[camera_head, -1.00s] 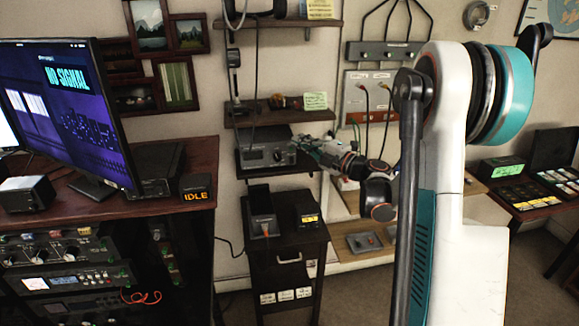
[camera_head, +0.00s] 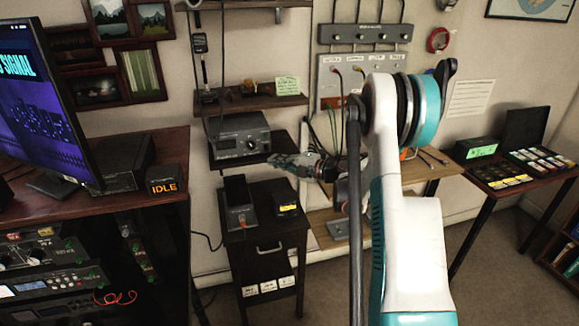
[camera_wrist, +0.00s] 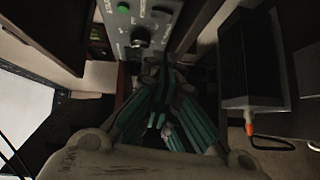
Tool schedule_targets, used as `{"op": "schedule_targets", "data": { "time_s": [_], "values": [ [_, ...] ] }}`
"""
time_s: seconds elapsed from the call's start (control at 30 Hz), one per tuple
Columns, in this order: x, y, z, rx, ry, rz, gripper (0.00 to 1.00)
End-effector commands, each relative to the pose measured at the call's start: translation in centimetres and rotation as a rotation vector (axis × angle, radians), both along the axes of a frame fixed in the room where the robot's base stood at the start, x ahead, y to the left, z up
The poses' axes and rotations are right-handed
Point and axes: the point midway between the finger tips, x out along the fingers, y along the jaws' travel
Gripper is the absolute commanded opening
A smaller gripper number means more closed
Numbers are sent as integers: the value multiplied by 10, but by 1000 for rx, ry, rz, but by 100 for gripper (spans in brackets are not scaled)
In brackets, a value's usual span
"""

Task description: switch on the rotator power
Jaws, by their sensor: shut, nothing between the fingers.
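The likely rotator controller is a grey box (camera_head: 240,146) with a large knob and a small display, on a low wall shelf in the head view. My gripper (camera_head: 274,161) is shut and empty, just right of and below the box's front in the head view. In the wrist view its closed fingers (camera_wrist: 166,70) point at the panel, just below the knob. I cannot tell whether they touch it. Small panel labels are unreadable.
A dark cabinet (camera_head: 268,226) below holds a dark device (camera_head: 240,203) and a small yellow-labelled box (camera_head: 287,203). A shelf (camera_head: 250,104) hangs above the controller. A desk with a monitor (camera_head: 48,110) stands left, and a table (camera_head: 520,190) right.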

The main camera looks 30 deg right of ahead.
Motion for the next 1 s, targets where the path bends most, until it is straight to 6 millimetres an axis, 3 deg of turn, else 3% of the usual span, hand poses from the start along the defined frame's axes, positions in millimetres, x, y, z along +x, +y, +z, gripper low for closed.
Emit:
{"op": "schedule_targets", "data": {
  "time_s": [0.07, 0.33, 0.8, 1.0],
  "values": [
    [14, 9, -3, 0, 0, 3, 0],
    [45, -2, -6, 0, 0, 0, 0],
    [51, -4, -6, 0, 0, 0, 0],
    [61, -7, -17, 0, 0, 0, 0]
  ]
}}
